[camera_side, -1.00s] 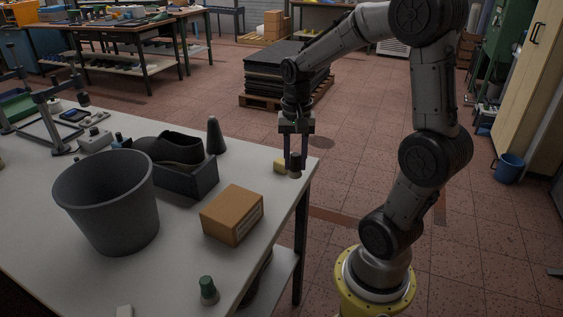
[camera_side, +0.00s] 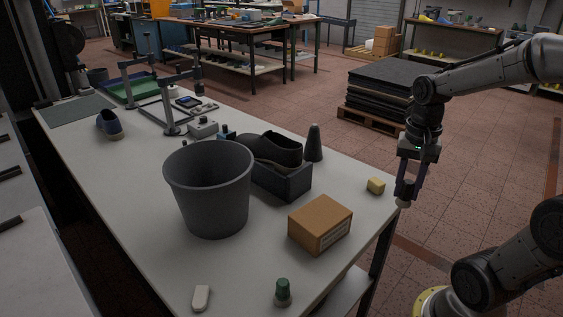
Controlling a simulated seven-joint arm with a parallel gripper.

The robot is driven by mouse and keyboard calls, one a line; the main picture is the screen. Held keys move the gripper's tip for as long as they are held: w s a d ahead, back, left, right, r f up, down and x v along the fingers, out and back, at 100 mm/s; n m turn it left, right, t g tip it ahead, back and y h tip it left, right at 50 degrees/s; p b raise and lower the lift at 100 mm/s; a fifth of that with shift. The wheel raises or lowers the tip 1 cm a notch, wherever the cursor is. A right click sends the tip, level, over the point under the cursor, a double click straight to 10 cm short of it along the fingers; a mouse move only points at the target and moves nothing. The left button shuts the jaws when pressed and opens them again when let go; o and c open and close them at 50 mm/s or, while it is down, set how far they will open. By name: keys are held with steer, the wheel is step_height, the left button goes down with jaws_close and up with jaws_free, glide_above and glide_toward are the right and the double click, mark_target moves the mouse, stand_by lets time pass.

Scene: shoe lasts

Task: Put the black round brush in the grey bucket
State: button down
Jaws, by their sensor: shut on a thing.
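The grey bucket (camera_side: 212,195) stands upright on the white table, left of the middle of the picture, with its mouth open upward. Its floor is hidden. My gripper (camera_side: 406,190) points down at the table's right-hand corner, well to the right of the bucket. Its jaws are shut on a small dark round thing with a pale lower end (camera_side: 404,203), which seems to be the black round brush. The fingers hide most of it.
A green-topped brush-like thing (camera_side: 283,292) and a white piece (camera_side: 201,298) are at the front.

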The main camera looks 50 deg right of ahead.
steer(key=shift+s, duration=0.1)
steer(key=shift+r+n, duration=0.35)
steer(key=shift+n, duration=0.05)
steer(key=w+r+n, duration=0.3)
steer(key=w+r, duration=0.2)
steer(key=w, duration=0.4)
steer(key=w+r+n, duration=0.3)
steer(key=w+r, duration=0.3)
steer(key=w, duration=0.2)
steer(key=w+a+n, duration=0.2)
steer(key=w+a, duration=0.4)
steer(key=w, duration=0.3)
steer(key=w+a+f+n, duration=0.2)
steer(key=w+a+f, duration=0.2)
steer(key=a, duration=0.5)
steer(key=w+a+f+n, duration=0.3)
steer(key=w+a, duration=0.1)
steer(key=a, duration=0.5)
steer(key=f, duration=1.1)
steer(key=shift+d, duration=0.2)
steer(key=shift+f, duration=3)
